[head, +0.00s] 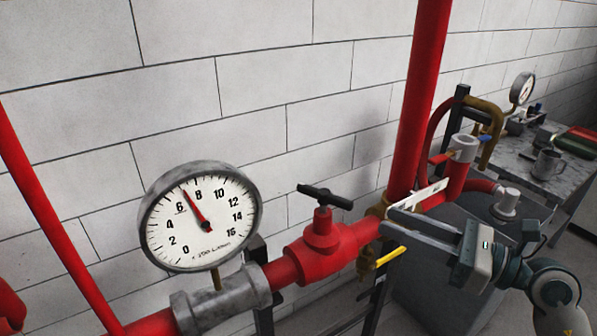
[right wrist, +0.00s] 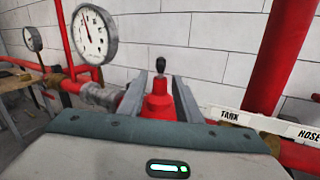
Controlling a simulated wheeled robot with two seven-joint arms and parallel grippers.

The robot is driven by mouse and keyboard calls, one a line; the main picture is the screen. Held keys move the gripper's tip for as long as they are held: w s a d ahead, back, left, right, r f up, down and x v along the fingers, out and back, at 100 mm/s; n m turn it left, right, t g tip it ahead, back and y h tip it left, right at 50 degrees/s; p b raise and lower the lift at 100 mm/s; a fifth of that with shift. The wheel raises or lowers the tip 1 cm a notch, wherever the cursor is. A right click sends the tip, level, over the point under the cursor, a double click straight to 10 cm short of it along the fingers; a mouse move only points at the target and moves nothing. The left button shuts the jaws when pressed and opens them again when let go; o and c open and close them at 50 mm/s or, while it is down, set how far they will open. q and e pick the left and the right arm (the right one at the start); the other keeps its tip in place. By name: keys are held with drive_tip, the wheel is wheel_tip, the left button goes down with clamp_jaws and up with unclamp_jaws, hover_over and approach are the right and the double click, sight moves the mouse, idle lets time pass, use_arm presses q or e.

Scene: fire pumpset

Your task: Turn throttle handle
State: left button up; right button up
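The black T-shaped handle (head: 325,196) sits on top of a red valve body (head: 322,245) in the middle of the head view. Which handle is the throttle is not labelled in view. My right gripper (head: 387,218) is open and empty, to the right of the handle, with its fingers pointing left toward it. In the right wrist view the handle (right wrist: 160,64) appears nearly end-on, ahead and between the two spread fingers, apart from them. A yellow lever (head: 391,257) is below my right fingers in the head view. My left gripper is not in view.
A round pressure gauge (head: 200,216) stands left of the valve. A thick red vertical pipe (head: 420,100) rises behind my right gripper. A white label (right wrist: 240,120) reads TANK and HOSE. A table (head: 560,170) with a mug (head: 547,163) is at the far right.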

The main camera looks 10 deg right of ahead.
drive_tip(key=n, duration=0.1)
drive_tip(key=p, duration=0.7)
approach(298, 184)
drive_tip(key=shift+h, duration=0.3)
drive_tip(key=x, duration=0.6)
drive_tip(key=shift+w+r, duration=0.15)
drive_tip(key=shift+w+a, duration=0.2)
drive_tip(key=shift+w, duration=0.1)
clamp_jaws()
